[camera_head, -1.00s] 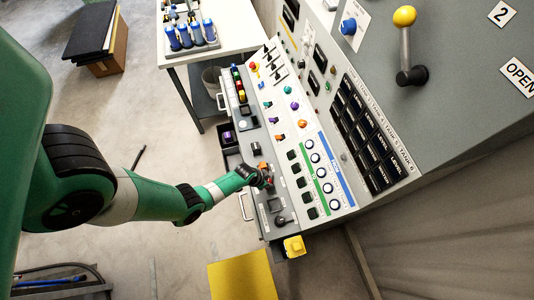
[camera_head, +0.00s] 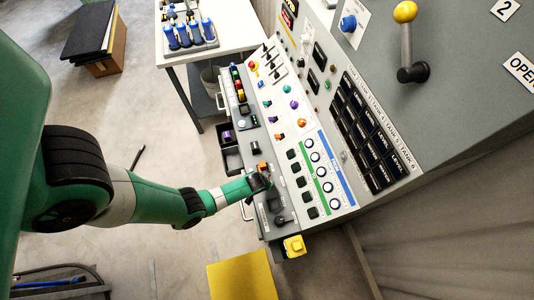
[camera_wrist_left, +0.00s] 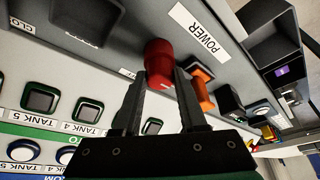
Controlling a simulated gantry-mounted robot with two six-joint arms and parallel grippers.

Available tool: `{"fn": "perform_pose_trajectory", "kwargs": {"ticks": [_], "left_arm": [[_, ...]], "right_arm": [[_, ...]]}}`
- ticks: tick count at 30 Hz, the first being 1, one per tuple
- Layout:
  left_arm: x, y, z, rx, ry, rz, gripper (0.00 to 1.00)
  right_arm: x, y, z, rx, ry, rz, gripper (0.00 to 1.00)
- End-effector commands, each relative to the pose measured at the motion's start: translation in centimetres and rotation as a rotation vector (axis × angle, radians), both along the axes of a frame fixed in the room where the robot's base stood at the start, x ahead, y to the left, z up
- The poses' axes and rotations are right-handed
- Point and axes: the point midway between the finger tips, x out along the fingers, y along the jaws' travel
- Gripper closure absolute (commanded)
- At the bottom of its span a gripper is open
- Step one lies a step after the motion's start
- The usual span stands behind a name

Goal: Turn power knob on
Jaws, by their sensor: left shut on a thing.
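The red power knob (camera_wrist_left: 158,58) stands beside the POWER label (camera_wrist_left: 199,33) on the grey front strip of the control panel. My left gripper (camera_wrist_left: 160,80) is shut on this knob, one dark finger on each side of it. In the head view my left gripper (camera_head: 264,180) reaches the front strip of the panel (camera_head: 290,226) and mostly hides the knob. The knob's exact angle cannot be told. My right gripper is not in view.
An orange switch (camera_wrist_left: 203,92) sits close beside my fingers. Green-framed buttons (camera_wrist_left: 85,110) line the panel on the other side. A yellow-knobbed lever (camera_head: 405,40) stands at the upper right. A yellow box (camera_head: 294,246) sticks out at the panel's near end.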

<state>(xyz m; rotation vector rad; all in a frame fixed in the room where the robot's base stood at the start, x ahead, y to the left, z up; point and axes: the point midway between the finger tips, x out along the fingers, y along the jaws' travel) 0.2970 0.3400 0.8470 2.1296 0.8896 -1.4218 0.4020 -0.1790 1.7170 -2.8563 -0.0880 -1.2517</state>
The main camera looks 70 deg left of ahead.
Motion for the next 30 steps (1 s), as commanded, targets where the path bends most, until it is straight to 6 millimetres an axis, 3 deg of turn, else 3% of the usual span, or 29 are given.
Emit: {"fn": "perform_pose_trajectory", "kwargs": {"ticks": [13,14,18,30], "left_arm": [[-0.03,-0.04,-0.03,-0.002,0.001,0.018,1.00],[-0.03,-0.04,-0.03,-0.002,0.001,0.018,0.57],[-0.02,-0.04,-0.03,-0.002,0.001,0.018,0.32],[-0.20,-0.24,0.88,-0.001,0.001,0.016,0.29]], "right_arm": [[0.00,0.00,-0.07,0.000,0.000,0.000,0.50],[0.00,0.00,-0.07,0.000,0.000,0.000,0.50],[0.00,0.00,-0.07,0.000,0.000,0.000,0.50],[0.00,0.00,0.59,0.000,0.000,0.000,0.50]]}}
